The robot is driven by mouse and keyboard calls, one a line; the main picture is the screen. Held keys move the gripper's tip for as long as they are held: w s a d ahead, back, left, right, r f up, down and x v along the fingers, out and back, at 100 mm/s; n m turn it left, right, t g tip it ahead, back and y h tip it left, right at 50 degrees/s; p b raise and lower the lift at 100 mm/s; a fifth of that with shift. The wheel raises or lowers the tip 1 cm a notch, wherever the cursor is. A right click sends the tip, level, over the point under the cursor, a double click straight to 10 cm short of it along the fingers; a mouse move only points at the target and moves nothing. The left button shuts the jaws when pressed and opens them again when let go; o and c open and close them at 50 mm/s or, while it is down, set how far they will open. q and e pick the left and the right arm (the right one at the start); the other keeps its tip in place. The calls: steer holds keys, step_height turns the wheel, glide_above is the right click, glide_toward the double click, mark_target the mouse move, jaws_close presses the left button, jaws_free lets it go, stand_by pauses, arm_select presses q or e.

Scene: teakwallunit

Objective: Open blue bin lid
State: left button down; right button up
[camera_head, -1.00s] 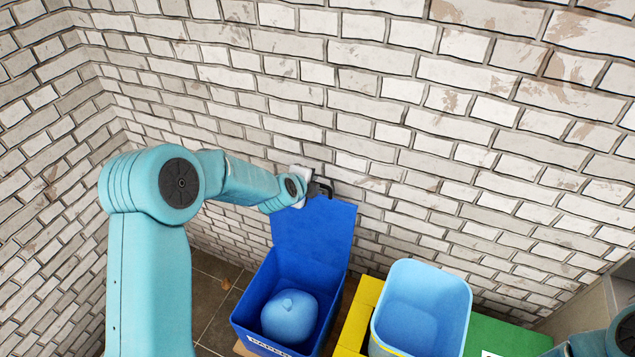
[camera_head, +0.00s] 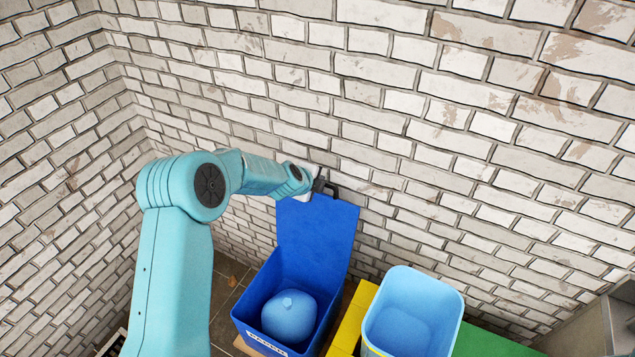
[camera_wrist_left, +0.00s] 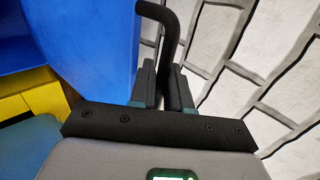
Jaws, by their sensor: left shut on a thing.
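The blue bin (camera_head: 256,318) stands low in the head view with its lid (camera_head: 318,236) raised upright at the back, against or close to the brick wall. A light blue tied bag (camera_head: 289,316) lies inside the open bin. My left gripper (camera_head: 325,186) is at the top edge of the lid. In the left wrist view, my left gripper (camera_wrist_left: 166,82) is shut on the black lid handle (camera_wrist_left: 170,28), a bent bar beside the blue lid (camera_wrist_left: 95,45). My right gripper is not in view.
A light blue bin (camera_head: 410,310) stands to the right of the blue bin. Yellow (camera_head: 353,318) and green (camera_head: 490,343) surfaces lie around it. The brick wall (camera_head: 460,130) rises close behind, and a grey cabinet (camera_head: 608,318) is at the far right.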

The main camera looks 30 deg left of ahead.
arm_select(q)
steer(key=shift+w, duration=0.1)
steer(key=c, duration=1.3)
jaws_free()
steer(key=shift+w, duration=0.1)
steer(key=shift+c, duration=0.2)
steer(key=v, duration=1.5)
steer(key=shift+s+r, duration=0.25)
steer(key=shift+r, duration=0.05)
steer(key=shift+s+r, duration=0.1)
